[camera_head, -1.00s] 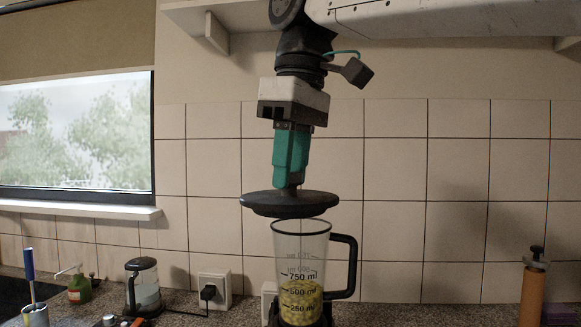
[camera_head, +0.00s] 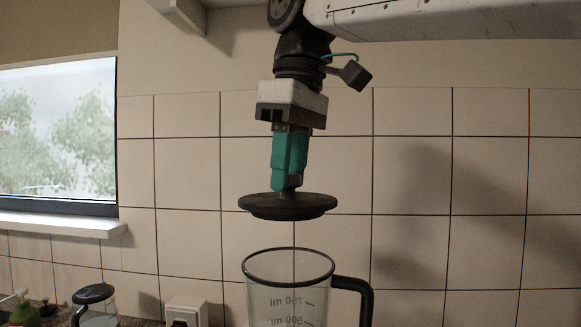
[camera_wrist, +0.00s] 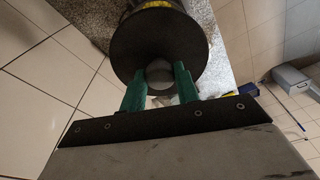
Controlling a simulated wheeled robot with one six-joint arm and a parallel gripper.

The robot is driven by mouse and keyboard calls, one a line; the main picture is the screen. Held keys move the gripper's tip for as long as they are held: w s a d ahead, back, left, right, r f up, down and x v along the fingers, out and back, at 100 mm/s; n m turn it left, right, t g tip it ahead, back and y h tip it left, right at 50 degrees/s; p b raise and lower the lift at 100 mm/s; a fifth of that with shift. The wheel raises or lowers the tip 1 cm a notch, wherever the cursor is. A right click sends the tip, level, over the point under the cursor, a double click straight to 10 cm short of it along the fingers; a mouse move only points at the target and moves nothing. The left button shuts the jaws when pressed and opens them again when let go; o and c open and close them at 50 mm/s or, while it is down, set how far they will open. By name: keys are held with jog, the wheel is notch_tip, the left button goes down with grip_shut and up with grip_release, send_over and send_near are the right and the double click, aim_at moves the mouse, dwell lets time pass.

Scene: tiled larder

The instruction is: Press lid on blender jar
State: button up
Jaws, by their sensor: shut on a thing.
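My gripper (camera_head: 287,187) is shut on the knob of the dark round lid (camera_head: 287,205) and holds it level in the air. In the wrist view the green fingers of my gripper (camera_wrist: 160,85) close on the lid (camera_wrist: 135,50) at its middle. The blender jar (camera_head: 290,300) stands below, upright, with a dark rim, a dark handle on the right and volume marks. A clear gap separates the lid from the jar's rim, and the lid is roughly above the opening. The lower part of the jar is out of the head view.
A small jar with a dark lid (camera_head: 97,305), a wall socket (camera_head: 185,310) and a green bottle (camera_head: 22,310) are at the lower left. A window sill (camera_head: 60,224) juts out on the left. A shelf bracket (camera_head: 185,12) hangs above. The tiled wall is behind.

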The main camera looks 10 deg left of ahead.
aim_at(290, 198)
jog(key=shift+f, duration=2.5)
jog(key=shift+d+f, duration=0.1)
jog(key=shift+f, duration=1.4)
dwell(0.7)
jog(key=o, duration=1.5)
jog(key=shift+o, duration=0.2)
jog(key=shift+r, duration=3.5)
